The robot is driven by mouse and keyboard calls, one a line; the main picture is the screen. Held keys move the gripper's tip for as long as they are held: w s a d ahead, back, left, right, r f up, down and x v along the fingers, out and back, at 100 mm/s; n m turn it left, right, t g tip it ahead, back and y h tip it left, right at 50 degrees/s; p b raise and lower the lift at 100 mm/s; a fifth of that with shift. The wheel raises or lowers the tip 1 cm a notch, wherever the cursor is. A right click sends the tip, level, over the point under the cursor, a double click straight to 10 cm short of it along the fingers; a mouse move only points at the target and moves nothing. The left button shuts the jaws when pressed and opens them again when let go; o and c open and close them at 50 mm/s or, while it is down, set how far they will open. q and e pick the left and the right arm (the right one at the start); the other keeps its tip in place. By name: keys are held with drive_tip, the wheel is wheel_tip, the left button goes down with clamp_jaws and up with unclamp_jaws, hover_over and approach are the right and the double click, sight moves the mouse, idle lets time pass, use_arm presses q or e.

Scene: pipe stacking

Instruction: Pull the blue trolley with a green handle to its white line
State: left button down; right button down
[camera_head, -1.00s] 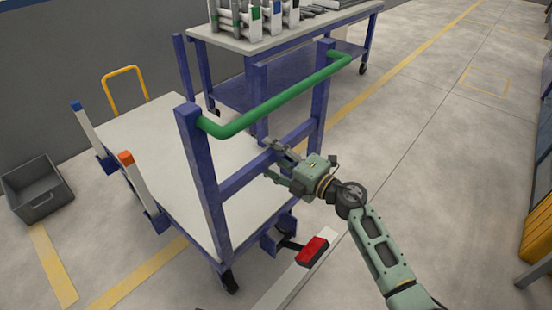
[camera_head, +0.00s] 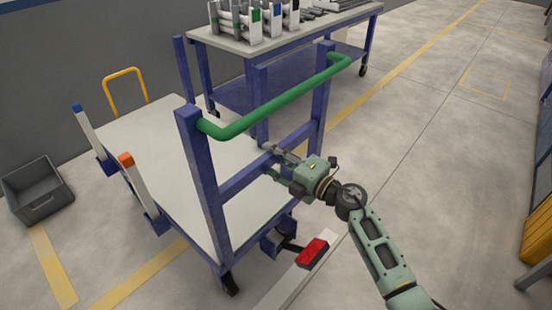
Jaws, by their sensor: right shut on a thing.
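The blue trolley (camera_head: 207,195) stands at the left with a pale flat deck (camera_head: 165,150). Its green handle (camera_head: 280,100) spans the top of two blue uprights. A blue crossbar (camera_head: 240,178) runs between the uprights lower down. My right gripper (camera_head: 272,163) is shut on this crossbar, near its middle; the fingertips are partly hidden by the bar. The white line (camera_head: 282,290) lies on the floor at the near end of the trolley. The trolley's red pedal (camera_head: 313,253) shows over this line. My left gripper is out of view.
A blue workbench (camera_head: 230,40) with racks of pipes (camera_head: 262,22) stands behind the trolley. A grey crate (camera_head: 38,190) sits on the floor at the left, and a yellow handle (camera_head: 125,75) rises behind the deck. The floor at the right is mostly clear.

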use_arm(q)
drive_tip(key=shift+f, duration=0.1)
use_arm(e)
drive_tip(key=shift+f, duration=0.25)
